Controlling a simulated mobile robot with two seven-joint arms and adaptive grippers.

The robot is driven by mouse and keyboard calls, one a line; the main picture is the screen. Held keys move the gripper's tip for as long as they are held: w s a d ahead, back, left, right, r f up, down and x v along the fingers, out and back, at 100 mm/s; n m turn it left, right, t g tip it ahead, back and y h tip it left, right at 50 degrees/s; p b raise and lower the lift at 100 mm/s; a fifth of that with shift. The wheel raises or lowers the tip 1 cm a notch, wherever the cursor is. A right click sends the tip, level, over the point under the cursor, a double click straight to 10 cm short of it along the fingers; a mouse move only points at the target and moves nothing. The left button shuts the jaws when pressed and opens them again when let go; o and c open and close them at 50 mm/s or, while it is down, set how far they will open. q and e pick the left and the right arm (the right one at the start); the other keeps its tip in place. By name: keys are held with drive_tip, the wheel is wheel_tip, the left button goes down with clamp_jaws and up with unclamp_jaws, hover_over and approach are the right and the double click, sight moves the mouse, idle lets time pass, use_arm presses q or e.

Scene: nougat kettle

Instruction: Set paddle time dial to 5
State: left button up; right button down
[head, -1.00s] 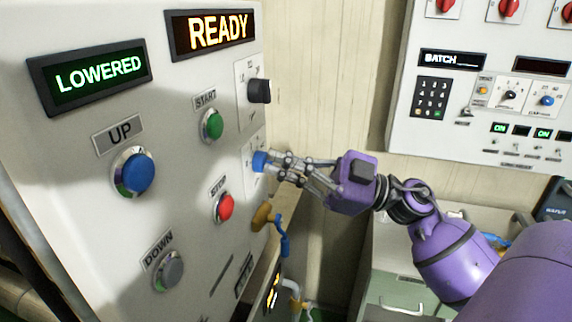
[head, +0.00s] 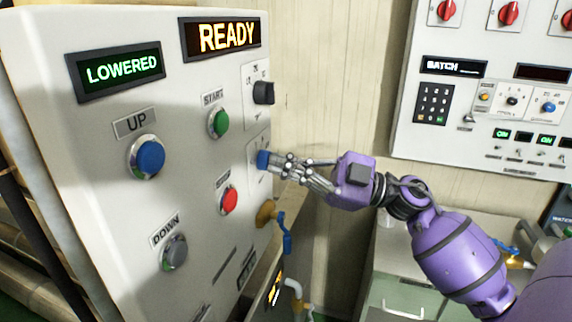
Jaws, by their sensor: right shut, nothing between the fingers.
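A blue dial (head: 262,160) sits on a light plate at the right edge of the near white control panel (head: 200,165). A black dial (head: 263,92) sits on another plate above it. The print around both dials is too small to read, so I cannot tell which is the paddle time dial or its setting. My right gripper (head: 274,163) is shut, with its fingertips at the blue dial; I cannot tell whether they touch it. My left gripper is not in view.
The panel has a green START button (head: 219,123), a red STOP button (head: 229,200), a blue UP button (head: 148,157) and a grey DOWN button (head: 174,252). Displays read READY (head: 222,37) and LOWERED (head: 121,70). A blue-handled valve (head: 284,238) juts out below the gripper.

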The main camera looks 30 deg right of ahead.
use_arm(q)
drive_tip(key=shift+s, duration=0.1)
use_arm(e)
drive_tip(key=shift+w+f+n, duration=0.1)
drive_tip(key=shift+f+n, duration=0.05)
drive_tip(key=shift+n, duration=0.15)
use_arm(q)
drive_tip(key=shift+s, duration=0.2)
use_arm(e)
drive_tip(key=shift+a+f+n+g, duration=0.1)
drive_tip(key=shift+f+n+g, duration=0.1)
drive_tip(key=shift+n+g, duration=0.45)
drive_tip(key=shift+a+f+n+g, duration=0.1)
drive_tip(key=shift+f+n+g, duration=0.15)
drive_tip(key=shift+n, duration=0.7)
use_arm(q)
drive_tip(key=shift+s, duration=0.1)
use_arm(e)
drive_tip(key=shift+s+f+n+g, duration=0.1)
drive_tip(key=shift+f+n+g, duration=0.1)
drive_tip(key=shift+n, duration=0.4)
drive_tip(key=shift+s+f+n+g, duration=0.1)
drive_tip(key=shift+f+n, duration=0.05)
drive_tip(key=shift+n, duration=0.45)
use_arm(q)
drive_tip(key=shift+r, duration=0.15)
use_arm(e)
drive_tip(key=shift+r, duration=0.1)
